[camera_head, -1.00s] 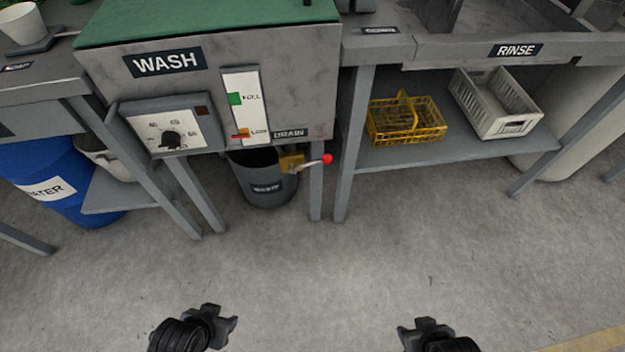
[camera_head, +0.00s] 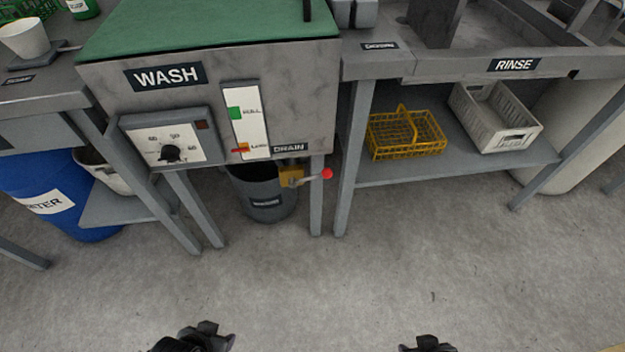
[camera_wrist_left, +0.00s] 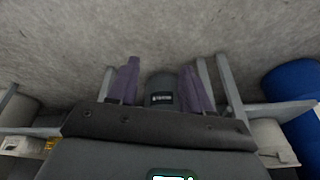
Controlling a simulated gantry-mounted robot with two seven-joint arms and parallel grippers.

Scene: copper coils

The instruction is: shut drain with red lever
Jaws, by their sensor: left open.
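The drain valve (camera_head: 290,177) is a brass-yellow block under the wash tank's lower right corner, below the DRAIN label (camera_head: 289,148). Its lever ends in a red knob (camera_head: 327,173) and points right, roughly level, in front of a table leg. A dark bucket (camera_head: 263,192) stands under the valve and also shows between my fingers in the left wrist view (camera_wrist_left: 160,90). My left gripper (camera_head: 215,336) is open and empty at the bottom of the head view, well short of the lever. My right gripper (camera_head: 428,346) is at the bottom edge, mostly cut off, its jaws unclear.
The wash tank (camera_head: 215,105) has a dial and a level gauge on its front. Table legs (camera_head: 317,205) stand beside the bucket. A blue barrel (camera_head: 85,215) is at left. A yellow basket (camera_head: 405,135) and a white crate (camera_head: 495,118) sit on the right shelf. The floor in front is clear.

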